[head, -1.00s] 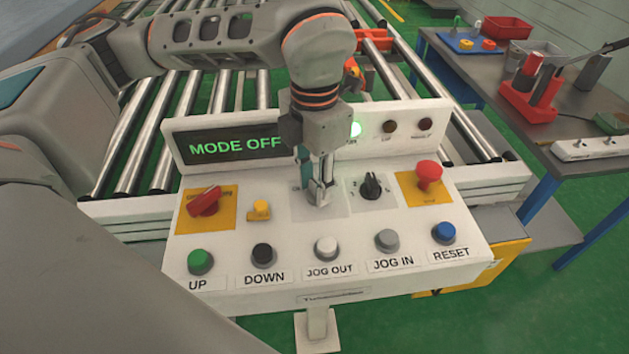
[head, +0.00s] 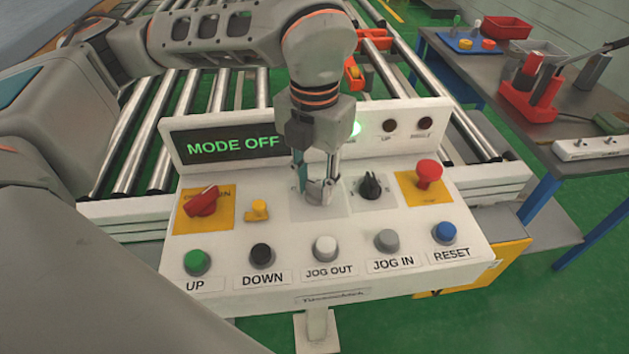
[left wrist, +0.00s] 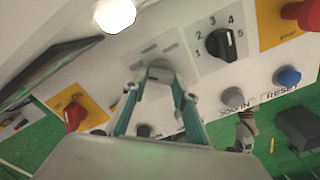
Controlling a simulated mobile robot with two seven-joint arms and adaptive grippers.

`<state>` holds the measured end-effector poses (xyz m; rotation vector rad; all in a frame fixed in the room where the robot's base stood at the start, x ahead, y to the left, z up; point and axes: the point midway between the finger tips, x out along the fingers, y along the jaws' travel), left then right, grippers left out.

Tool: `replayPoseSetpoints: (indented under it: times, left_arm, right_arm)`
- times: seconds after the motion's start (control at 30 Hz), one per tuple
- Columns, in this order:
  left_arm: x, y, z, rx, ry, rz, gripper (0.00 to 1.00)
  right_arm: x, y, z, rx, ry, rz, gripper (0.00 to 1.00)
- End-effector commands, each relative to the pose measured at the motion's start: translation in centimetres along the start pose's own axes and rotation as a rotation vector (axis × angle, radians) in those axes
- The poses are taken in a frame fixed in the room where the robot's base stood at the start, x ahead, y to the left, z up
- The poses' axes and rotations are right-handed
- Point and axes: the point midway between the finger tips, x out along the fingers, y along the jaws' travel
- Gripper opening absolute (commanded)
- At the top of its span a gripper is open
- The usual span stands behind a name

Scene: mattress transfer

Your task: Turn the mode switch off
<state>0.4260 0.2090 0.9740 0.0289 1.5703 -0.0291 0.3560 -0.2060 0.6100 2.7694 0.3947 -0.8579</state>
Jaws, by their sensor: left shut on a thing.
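The white control console (head: 340,290) stands in front of me, and its display (head: 232,147) reads "MODE OFF" in green. My left gripper (head: 317,191) reaches down onto the middle of the sloped panel, its fingers shut on the mode switch. The switch is mostly hidden by the fingers in the head view. In the left wrist view the grey switch (left wrist: 160,70) sits between the tips of my left gripper (left wrist: 158,82). Its exact pointer direction is hard to see.
Close around the switch are a red rotary switch (head: 202,202), a small yellow control (head: 257,210), a black numbered selector (head: 370,187) and a red mushroom button (head: 428,174). Several push buttons line the front. A roller conveyor (head: 145,150) lies behind, a workbench (head: 575,175) at right.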

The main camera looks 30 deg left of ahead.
Motion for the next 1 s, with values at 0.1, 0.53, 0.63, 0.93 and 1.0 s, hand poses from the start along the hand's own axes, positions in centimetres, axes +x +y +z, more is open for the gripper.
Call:
replayPoseSetpoints:
  times: [0.1, 0.53, 0.63, 0.93, 1.0]
  left_arm:
    - [0.0, 0.0, 0.0, -0.002, 0.000, 0.000, 0.06]
    - [0.0, 0.0, 0.0, -0.001, 0.000, 0.000, 0.44]
    - [-0.2, 0.0, 0.0, -0.001, -0.001, 0.000, 0.44]
    - [-4.5, 0.0, 0.1, -0.002, -0.006, -0.001, 0.44]
    - [-6.0, 0.0, 0.1, -0.002, -0.006, 0.000, 0.44]
  right_arm:
    - [0.0, 0.0, 0.0, 0.000, 0.001, 0.000, 0.00]
    - [0.0, 0.0, -0.1, 0.000, 0.002, 0.000, 0.00]
    - [0.1, 0.2, -0.2, -0.003, 0.006, 0.001, 0.00]
    - [0.0, 0.0, -0.1, -0.001, 0.002, 0.000, 0.00]
    - [0.0, 0.0, -0.1, 0.000, 0.001, 0.000, 0.00]
